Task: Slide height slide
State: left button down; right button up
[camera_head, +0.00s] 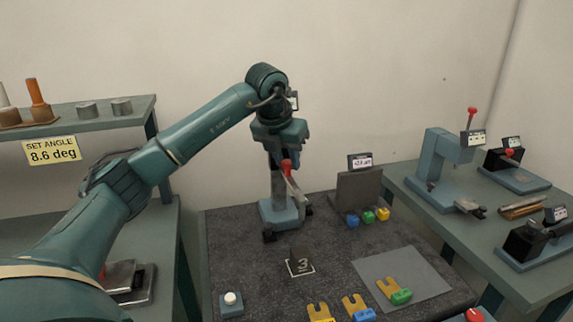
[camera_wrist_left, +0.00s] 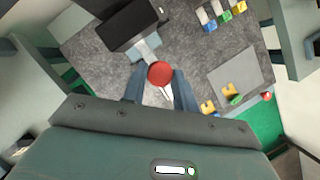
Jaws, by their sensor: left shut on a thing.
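The height slide stands on the dark granite plate, with a blue-grey base (camera_head: 279,213) and an upright column mostly hidden behind my arm. A red knob (camera_head: 287,166) on a pale lever sticks out in front of it. My left gripper (camera_head: 285,155) points down at the top of the slide. In the left wrist view, the red knob (camera_wrist_left: 160,73) lies between the two fingers of my left gripper (camera_wrist_left: 159,88), which is shut on it. The contact is partly hidden. My right gripper is not in view.
A grey block with a small display (camera_head: 361,162) stands right of the slide, near blue, green and yellow pieces (camera_head: 367,217). Yellow forked gauges (camera_head: 394,290) lie in front, some on a grey mat (camera_head: 420,272). A side table (camera_head: 500,200) with instruments stands right.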

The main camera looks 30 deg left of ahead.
pick_arm(q)
jog(key=shift+r, duration=0.65)
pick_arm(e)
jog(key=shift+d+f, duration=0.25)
pick_arm(q)
jog(key=c, duration=1.5)
grip_release()
jog(key=o, duration=0.4)
jog(key=shift+f, duration=0.2)
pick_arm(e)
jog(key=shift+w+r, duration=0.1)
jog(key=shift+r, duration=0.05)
pick_arm(q)
jog(key=b+v, duration=0.1)
jog(key=v, duration=1.2)
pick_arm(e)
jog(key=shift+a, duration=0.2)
